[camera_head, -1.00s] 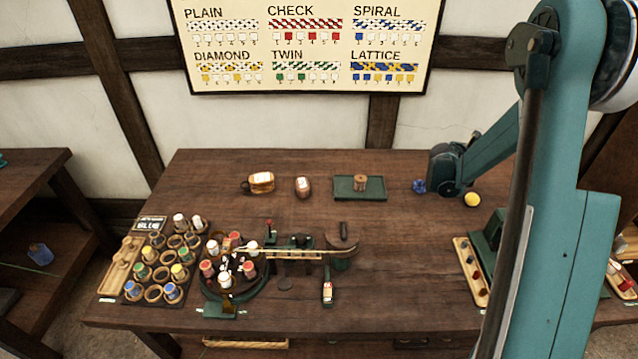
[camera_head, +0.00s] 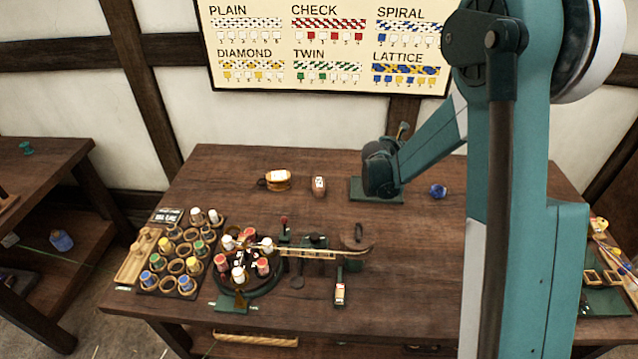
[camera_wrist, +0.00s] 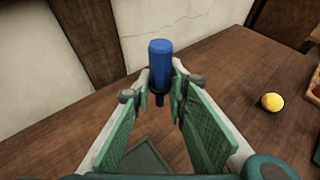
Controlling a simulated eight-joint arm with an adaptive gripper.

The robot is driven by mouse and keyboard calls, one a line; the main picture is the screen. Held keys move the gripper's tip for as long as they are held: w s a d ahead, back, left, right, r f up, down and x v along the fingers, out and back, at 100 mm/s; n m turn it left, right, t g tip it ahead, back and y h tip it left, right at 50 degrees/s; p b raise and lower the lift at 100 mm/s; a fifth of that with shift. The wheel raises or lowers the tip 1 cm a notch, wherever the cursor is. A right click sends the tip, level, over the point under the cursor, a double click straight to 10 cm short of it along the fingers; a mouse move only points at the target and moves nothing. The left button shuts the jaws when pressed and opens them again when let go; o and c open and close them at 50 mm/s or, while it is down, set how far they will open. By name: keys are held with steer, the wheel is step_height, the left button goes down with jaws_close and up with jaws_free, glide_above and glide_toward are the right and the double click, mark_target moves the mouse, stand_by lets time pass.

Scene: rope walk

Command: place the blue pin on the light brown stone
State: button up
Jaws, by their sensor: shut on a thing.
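The blue pin (camera_wrist: 160,62) stands upright between the fingertips of my gripper (camera_wrist: 161,88) in the wrist view. It has a dark collar and a thin lower end below it. The gripper is shut on it. In the head view my wrist (camera_head: 382,168) is over the green tray (camera_head: 362,197), and the fingers and pin cannot be made out. A brown rounded thing with a white label (camera_head: 318,186) lies left of the tray; I cannot tell if it is the light brown stone. A lighter brown labelled thing (camera_head: 277,180) lies left of it.
A blue lump (camera_head: 438,191) lies right of the tray. A rack of bobbins (camera_head: 167,282) and a round braiding stand (camera_head: 265,288) fill the table's left front.

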steer(key=s+a+n+y, duration=0.1)
steer(key=s+a, duration=0.1)
steer(key=a, duration=0.9)
steer(key=s+a+r+n+t+y, duration=0.1)
steer(key=s+a+y, duration=0.1)
steer(key=a, duration=1)
steer(key=s+a+r+n+t+y, duration=0.1)
steer(key=s+a+n, duration=0.1)
steer(key=a, duration=0.9)
steer(key=shift+s+a, duration=0.4)
steer(key=shift+s, duration=0.35)
steer(key=b, duration=0.1)
glide_above(319, 182)
steer(key=shift+f, duration=3.05)
steer(key=shift+f+b, duration=0.6)
steer(key=shift+f, duration=1.25)
steer(key=shift+f, duration=0.2)
